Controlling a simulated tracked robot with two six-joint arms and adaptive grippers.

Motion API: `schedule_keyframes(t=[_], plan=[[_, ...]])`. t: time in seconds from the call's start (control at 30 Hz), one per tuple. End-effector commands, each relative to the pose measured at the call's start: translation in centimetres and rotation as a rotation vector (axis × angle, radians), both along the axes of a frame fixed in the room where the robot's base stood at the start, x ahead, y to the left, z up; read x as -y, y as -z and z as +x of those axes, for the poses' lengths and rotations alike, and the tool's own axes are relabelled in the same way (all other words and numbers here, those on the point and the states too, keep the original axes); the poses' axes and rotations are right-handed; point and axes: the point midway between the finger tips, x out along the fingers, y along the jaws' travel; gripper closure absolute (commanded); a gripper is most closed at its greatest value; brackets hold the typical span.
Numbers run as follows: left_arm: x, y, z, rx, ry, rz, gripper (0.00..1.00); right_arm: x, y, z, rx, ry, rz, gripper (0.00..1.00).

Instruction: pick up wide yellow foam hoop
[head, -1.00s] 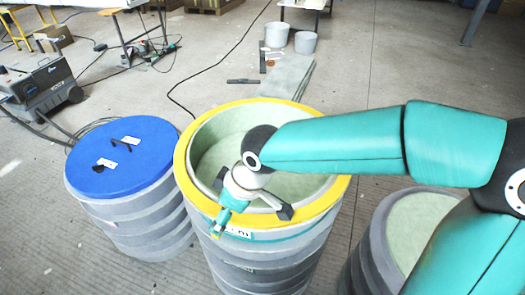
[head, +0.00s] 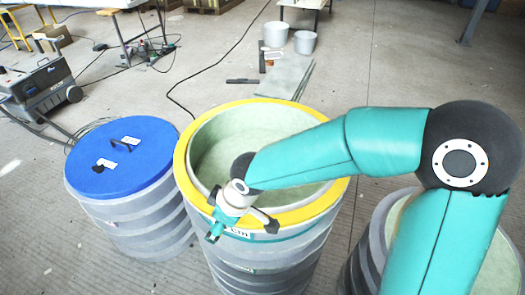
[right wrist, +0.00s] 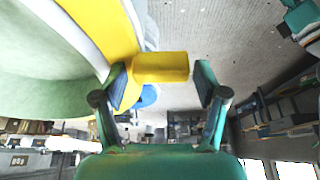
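The wide yellow foam hoop (head: 184,160) lies around the top rim of the middle grey mould (head: 270,262), which is pale green inside. My right gripper (head: 240,222) is at the near side of this rim, pointing down and outward. In the right wrist view the right gripper (right wrist: 160,88) is open, with a yellow block-like part of the hoop (right wrist: 160,66) between its fingers. The left finger is close to the yellow; a gap shows at the right finger. My right forearm hides part of the hoop's right side. My left gripper is not in view.
A mould with a blue lid (head: 125,155) stands close on the left, with a handle on top. Another mould (head: 360,262) stands at the right, partly behind my arm. Grey buckets (head: 305,42) and a long flat sheet (head: 288,78) lie beyond.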

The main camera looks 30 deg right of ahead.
Motion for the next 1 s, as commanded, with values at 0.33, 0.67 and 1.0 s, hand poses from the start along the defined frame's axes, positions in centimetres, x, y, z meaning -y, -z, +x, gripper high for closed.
schedule_keyframes(t=[0.33,0.67,1.0], plan=[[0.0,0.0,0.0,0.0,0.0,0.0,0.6,0.0,-0.1,0.0,0.002,-0.001,0.0,0.77],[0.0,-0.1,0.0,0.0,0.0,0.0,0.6,0.0,-0.8,0.1,0.004,0.0,0.0,0.77],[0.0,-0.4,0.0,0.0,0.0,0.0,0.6,0.0,-6.2,0.1,0.009,0.0,0.003,0.77]])
